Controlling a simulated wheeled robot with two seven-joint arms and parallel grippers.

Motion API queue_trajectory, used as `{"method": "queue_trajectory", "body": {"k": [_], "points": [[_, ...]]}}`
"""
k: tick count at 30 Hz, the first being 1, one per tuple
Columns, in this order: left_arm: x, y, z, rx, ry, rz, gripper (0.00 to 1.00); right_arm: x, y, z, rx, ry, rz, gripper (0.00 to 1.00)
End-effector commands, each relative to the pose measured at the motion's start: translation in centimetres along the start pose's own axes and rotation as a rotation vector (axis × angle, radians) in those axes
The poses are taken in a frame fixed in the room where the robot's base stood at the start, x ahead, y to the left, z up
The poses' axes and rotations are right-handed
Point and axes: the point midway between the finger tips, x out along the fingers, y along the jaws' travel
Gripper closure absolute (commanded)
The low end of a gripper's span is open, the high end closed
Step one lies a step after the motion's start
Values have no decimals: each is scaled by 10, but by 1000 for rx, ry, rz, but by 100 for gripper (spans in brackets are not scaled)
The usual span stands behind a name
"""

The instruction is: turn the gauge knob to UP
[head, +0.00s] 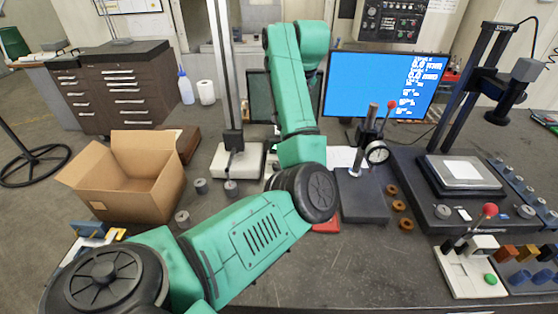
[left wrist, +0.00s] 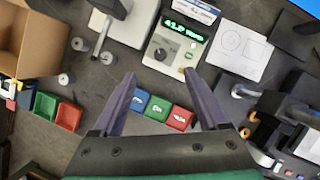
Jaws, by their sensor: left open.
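A light grey gauge box (left wrist: 175,65) with a lit green display (left wrist: 184,31) stands at the top middle of the left wrist view. A dark round knob (left wrist: 160,54) is on its face, below the display; its pointer and any UP mark are too small to read. In the head view my left arm covers the box and the left gripper. My right gripper is not in view.
Small blue, green and red trays (left wrist: 157,109) lie between the fingers in the picture. An open cardboard box (head: 125,190) stands at left. A dial-gauge stand (head: 362,205) and a scope stand (head: 440,210) are at right. A paper sheet (left wrist: 240,52) lies beside the gauge box.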

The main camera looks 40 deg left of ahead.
Motion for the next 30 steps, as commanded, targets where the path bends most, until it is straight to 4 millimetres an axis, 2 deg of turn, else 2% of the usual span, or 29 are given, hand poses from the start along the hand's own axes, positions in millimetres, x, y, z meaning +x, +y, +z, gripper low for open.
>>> {"method": "queue_trajectory", "body": {"k": [1, 11, 18, 21, 26, 30], "points": [[7, 0, -3, 0, -1, 0, 24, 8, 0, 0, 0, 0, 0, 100], [37, 0, -15, 0, -1, 0, 24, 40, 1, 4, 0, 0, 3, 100], [77, 0, -32, 0, -1, 0, 24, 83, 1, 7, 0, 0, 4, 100], [88, 0, -36, 0, -1, 0, 24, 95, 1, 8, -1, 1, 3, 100], [95, 0, -35, 0, 0, 3, 24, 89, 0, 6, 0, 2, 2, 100], [120, 1, -34, 2, 3, 6, 24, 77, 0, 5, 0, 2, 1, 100]]}}
